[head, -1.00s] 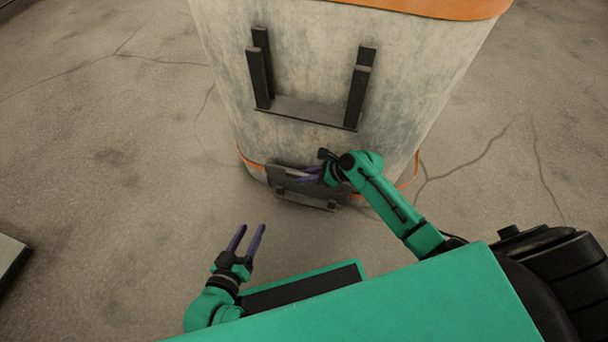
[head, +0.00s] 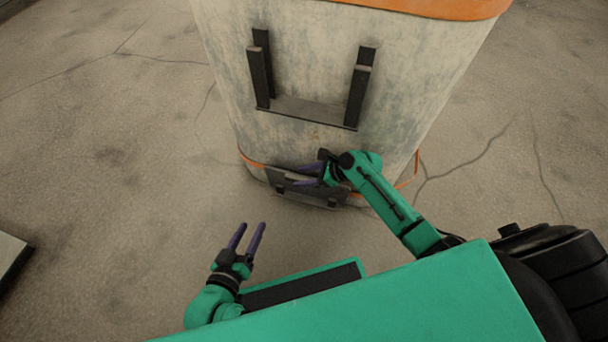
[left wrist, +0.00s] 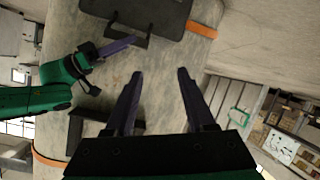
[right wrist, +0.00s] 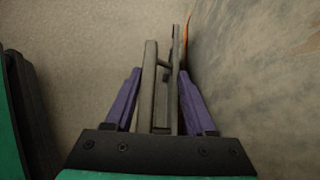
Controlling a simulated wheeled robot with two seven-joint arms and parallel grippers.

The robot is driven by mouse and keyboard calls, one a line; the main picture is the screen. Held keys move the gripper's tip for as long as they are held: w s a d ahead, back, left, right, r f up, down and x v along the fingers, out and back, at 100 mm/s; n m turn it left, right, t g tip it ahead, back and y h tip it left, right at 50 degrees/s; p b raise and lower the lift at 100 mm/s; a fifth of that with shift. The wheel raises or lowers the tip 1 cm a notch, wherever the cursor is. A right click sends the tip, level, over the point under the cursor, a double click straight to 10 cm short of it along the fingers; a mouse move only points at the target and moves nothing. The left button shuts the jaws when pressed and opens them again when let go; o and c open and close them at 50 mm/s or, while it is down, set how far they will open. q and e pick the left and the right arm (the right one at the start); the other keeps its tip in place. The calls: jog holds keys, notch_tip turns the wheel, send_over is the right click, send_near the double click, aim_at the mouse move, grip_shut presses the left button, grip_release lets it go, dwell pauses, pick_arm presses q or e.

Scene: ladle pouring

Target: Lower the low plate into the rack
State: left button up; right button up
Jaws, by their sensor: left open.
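The low plate (head: 289,189) is a dark slab with a bar handle, low against the front of the large vessel; whether it is fully seated there cannot be told. My right gripper (head: 300,176) is at the plate. In the right wrist view its open fingers (right wrist: 159,72) stand either side of the handle bar (right wrist: 148,85) and the thin plate edge. The plate also shows in the left wrist view (left wrist: 140,10). My left gripper (head: 252,228) is open and empty.
The tall grey vessel (head: 318,60) has an orange rim and a thin orange band low down. Bare concrete floor (head: 120,190) lies open to the left. A pale slab edge (head: 10,255) shows at the far left.

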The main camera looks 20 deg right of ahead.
pick_arm(q)
jog(key=a+r+m+g+y+p, duration=0.1)
jog(key=a+r+g+p, duration=0.2)
jog(key=r+p, duration=0.4)
jog(key=shift+a+r+g+y+p, duration=0.2)
jog(key=shift+a+g+y+p, duration=0.15)
jog(key=shift+g, duration=0.35)
pick_arm(e)
jog(key=v, duration=1.4)
jog(key=shift+s+d, duration=0.2)
jog(key=shift+r, duration=0.1)
